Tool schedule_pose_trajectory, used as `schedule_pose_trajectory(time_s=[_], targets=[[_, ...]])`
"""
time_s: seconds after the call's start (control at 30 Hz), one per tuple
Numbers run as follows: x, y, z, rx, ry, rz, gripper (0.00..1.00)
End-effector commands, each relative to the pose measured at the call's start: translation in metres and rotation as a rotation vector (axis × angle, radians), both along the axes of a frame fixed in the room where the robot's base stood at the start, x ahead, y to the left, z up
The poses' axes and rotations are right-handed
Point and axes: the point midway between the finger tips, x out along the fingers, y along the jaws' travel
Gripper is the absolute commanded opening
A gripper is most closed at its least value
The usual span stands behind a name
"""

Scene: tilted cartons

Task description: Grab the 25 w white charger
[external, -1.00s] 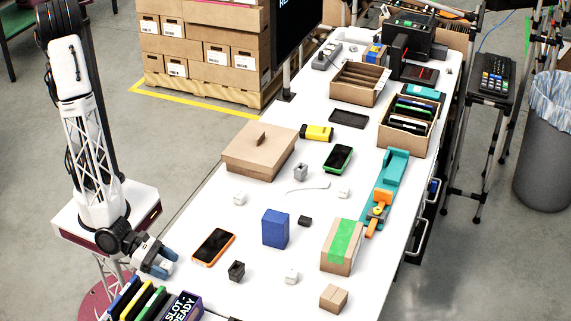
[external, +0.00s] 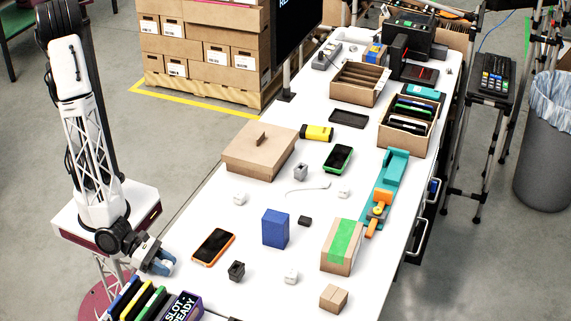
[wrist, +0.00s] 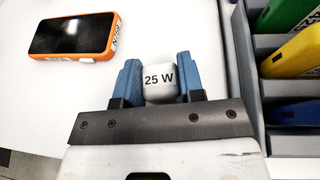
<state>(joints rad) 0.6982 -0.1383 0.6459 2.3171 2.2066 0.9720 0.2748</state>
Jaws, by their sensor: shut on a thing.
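The white charger marked "25 W" (wrist: 160,82) sits between the two blue fingers of my gripper (wrist: 160,85) in the wrist view. The fingers are shut on its sides, and its label faces the camera. In the external view my gripper (external: 161,264) is at the near left edge of the table, left of the orange-cased phone. The charger cannot be made out there. Other small white blocks, with no readable marks, stand on the table: one near the front (external: 291,276), one at the left (external: 240,199) and one in the middle (external: 344,193).
An orange-cased phone (wrist: 75,37) lies close by. The slotted rack (wrist: 262,75) with coloured items is right of my gripper in the wrist view. A dark grey block (external: 236,271), a blue box (external: 275,228) and a green-taped carton (external: 341,247) stand farther right.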

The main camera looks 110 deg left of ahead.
Motion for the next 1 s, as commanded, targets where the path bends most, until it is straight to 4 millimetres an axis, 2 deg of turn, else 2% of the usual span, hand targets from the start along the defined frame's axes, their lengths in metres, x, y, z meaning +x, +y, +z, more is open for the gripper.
schedule_pose_trajectory(time_s=[0.37,1.0], targets=[[0.0,0.0,0.014,-0.002,-0.002,0.001,0.12],[0.0,0.0,0.091,-0.001,-0.001,0.0,0.12]])
